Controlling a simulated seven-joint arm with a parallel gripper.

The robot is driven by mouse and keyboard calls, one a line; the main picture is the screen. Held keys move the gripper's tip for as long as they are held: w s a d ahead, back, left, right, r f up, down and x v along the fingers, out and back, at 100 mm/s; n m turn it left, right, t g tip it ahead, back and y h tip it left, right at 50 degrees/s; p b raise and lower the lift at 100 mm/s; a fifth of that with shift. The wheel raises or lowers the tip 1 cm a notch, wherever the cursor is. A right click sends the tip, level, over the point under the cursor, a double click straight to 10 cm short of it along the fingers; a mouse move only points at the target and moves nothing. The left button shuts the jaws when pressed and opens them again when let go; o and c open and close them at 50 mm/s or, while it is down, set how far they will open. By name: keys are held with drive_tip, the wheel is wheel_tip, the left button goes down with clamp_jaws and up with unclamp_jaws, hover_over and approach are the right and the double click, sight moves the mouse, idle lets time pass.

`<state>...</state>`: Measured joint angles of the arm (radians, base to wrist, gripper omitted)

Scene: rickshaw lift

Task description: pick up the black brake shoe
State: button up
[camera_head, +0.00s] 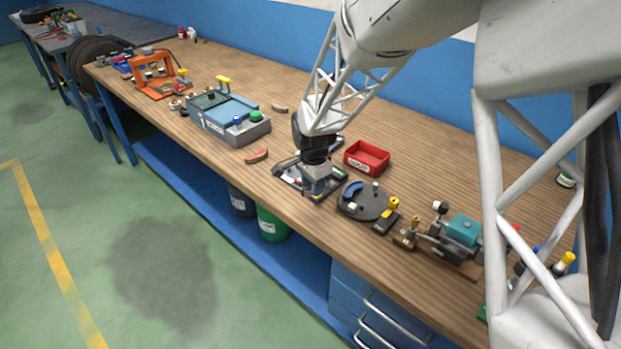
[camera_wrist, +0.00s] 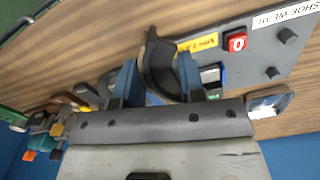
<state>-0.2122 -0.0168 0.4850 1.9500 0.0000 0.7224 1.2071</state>
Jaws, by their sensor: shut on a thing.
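The black brake shoe (camera_wrist: 159,66) is a dark curved piece, seen in the wrist view between the two blue fingers of my gripper (camera_wrist: 158,82). My gripper is shut on it. The shoe stands on edge beside the grey panel (camera_wrist: 262,60) labelled "SHOE WEAR"; I cannot tell whether it still touches what is under it. In the head view my gripper (camera_head: 318,188) points down over the dark panel (camera_head: 291,177) near the front of the bench, and hides the shoe there.
A red tray (camera_head: 366,157) stands just right of my gripper. A round dark plate (camera_head: 370,207) with a blue piece lies nearer right, then a vise-like fixture (camera_head: 459,232). A reddish curved shoe (camera_head: 257,156) and a grey-blue box (camera_head: 228,116) lie left. Bare wood lies behind.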

drive_tip(key=shift+s+d, duration=0.1)
drive_tip(key=shift+s, duration=0.3)
idle(3.3)
drive_tip(key=shift+w+a+r, duration=0.1)
drive_tip(key=shift+w+a, duration=0.05)
drive_tip(key=shift+w, duration=0.3)
drive_tip(key=shift+w+a+r, duration=0.1)
drive_tip(key=shift+w+a, duration=0.05)
drive_tip(key=shift+w, duration=0.3)
drive_tip(key=w, duration=0.2)
drive_tip(key=w+a+m, duration=0.1)
drive_tip(key=shift+w+r, duration=0.15)
drive_tip(key=shift+r, duration=0.2)
drive_tip(key=shift+n, duration=0.4)
drive_tip(key=w, duration=0.3)
drive_tip(key=w+d, duration=0.1)
drive_tip(key=w, duration=0.2)
drive_tip(key=w+d+r, duration=0.1)
drive_tip(key=w, duration=0.3)
drive_tip(key=shift+r, duration=0.1)
drive_tip(key=w+d, duration=0.2)
drive_tip(key=w, duration=0.6)
drive_tip(key=w+d+r+n, duration=0.1)
drive_tip(key=w+d, duration=0.2)
drive_tip(key=w, duration=0.5)
drive_tip(key=shift+d+r, duration=0.2)
drive_tip(key=shift+r, duration=0.1)
drive_tip(key=shift+f, duration=0.3)
